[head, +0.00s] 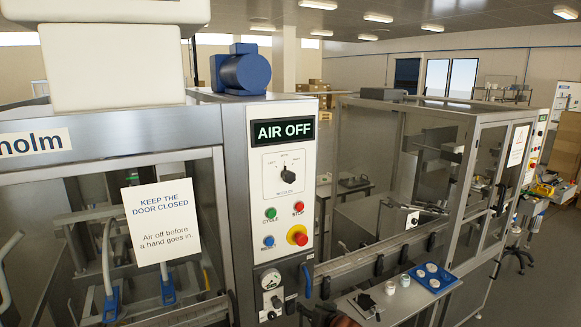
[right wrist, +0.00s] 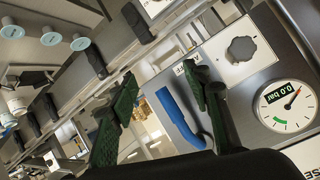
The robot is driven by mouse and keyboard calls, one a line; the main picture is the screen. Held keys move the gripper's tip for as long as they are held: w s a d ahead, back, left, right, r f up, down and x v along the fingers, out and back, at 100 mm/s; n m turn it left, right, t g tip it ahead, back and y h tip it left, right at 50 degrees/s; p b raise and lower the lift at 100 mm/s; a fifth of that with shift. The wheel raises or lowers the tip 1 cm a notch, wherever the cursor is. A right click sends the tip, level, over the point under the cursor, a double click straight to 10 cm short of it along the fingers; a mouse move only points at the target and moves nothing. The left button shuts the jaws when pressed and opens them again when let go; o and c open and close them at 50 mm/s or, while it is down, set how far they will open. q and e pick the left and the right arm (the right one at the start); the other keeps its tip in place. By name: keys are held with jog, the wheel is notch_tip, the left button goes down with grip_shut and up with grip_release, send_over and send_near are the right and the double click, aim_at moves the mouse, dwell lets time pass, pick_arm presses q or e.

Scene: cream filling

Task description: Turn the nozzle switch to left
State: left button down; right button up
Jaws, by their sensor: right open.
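The nozzle switch (head: 288,175) is a black knob on a white plate in the upper half of the machine's control panel. Position labels surround it, and "NOZZLES" is printed below. Its exact setting is too small to read surely. My right gripper (right wrist: 159,72) is open and empty in the right wrist view. Its dark green fingers are spread, with a blue handle (right wrist: 180,115) showing between and beyond them. I cannot make out this gripper clearly in the head view. The nozzle switch does not show clearly in the right wrist view. My left gripper is not in view.
A lit "AIR OFF" display (head: 283,130) is above the switch. Several push buttons and a red emergency stop (head: 298,235) are below it. A pressure gauge (right wrist: 289,104) reads 0.0 bar, near a grey knob (right wrist: 241,48). A blue tray (head: 433,279) sits at the right.

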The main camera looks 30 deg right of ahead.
jog(key=a+r+t, duration=0.1)
jog(key=r, duration=0.7)
jog(key=w+a+r+m+t+p, duration=0.1)
jog(key=r, duration=0.8)
jog(key=w+a+r+t+p, duration=0.1)
jog(key=r, duration=0.8)
jog(key=shift+r+m, duration=0.2)
jog(key=shift+m, duration=0.1)
jog(key=m+t+y+p, duration=0.1)
jog(key=m+t, duration=0.1)
jog(key=t, duration=0.1)
send_near(291, 179)
jog(key=w, duration=0.3)
jog(key=w+p, duration=0.1)
jog(key=w, duration=0.2)
jog(key=w+p, duration=0.1)
jog(key=w, duration=0.2)
jog(key=shift+w+r, duration=0.25)
jog(key=shift+w, duration=0.1)
jog(key=shift+w+f, duration=0.15)
jog(key=shift+w, duration=0.45)
jog(key=shift+c, duration=0.6)
jog(key=c, duration=1)
jog(key=shift+p, duration=0.3)
jog(key=shift+c, duration=0.2)
